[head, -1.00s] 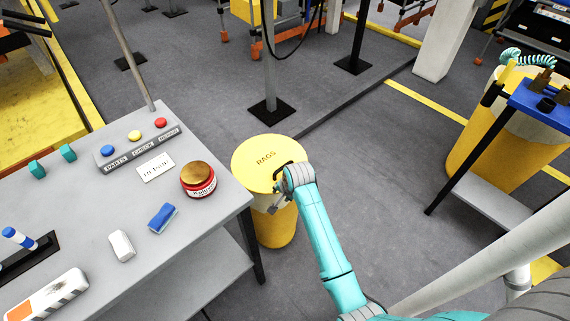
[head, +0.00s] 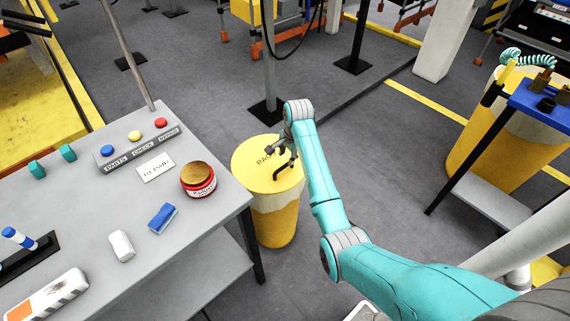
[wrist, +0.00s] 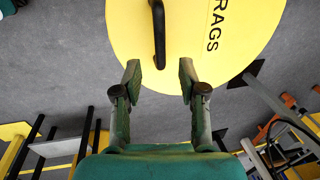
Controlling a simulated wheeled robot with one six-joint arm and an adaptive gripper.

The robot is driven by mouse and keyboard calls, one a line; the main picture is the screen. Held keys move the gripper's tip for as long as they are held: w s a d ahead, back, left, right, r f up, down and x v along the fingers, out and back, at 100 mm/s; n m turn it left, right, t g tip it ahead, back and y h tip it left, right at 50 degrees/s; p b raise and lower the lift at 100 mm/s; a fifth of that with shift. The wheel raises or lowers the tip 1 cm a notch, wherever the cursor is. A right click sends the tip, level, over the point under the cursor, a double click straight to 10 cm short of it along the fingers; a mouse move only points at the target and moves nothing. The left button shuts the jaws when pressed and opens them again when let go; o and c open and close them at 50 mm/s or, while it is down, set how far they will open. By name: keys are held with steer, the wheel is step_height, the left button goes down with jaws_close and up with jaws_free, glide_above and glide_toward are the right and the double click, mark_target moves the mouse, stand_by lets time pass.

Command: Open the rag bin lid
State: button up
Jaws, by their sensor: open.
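The rag bin (head: 275,222) is a yellow drum with a pale band, standing on the floor beside the workbench. Its round yellow lid (head: 246,164), marked RAGS, lies flat on it, closed. A black bar handle (head: 286,169) is on the lid; its upper part is near my gripper. My gripper (head: 274,151) is open and empty above the lid. In the wrist view, my gripper (wrist: 160,78) has its fingers apart, with the near end of the handle (wrist: 158,38) in line with the gap between them. I cannot tell how high the fingertips are above the handle.
A grey workbench (head: 85,235) stands left of the bin, with a red tin (head: 198,180), a blue block (head: 162,218) and a button box (head: 135,147) on it. A post with a black foot (head: 270,110) stands behind the bin. Grey floor is clear to its right.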

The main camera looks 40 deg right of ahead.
mark_target(284, 166)
steer(key=shift+w+f, duration=0.2)
steer(key=shift+f, duration=0.8)
steer(key=shift+w+f, duration=0.2)
steer(key=shift+f, duration=0.85)
steer(key=shift+w+f, duration=0.2)
steer(key=shift+f, duration=0.8)
jaws_close()
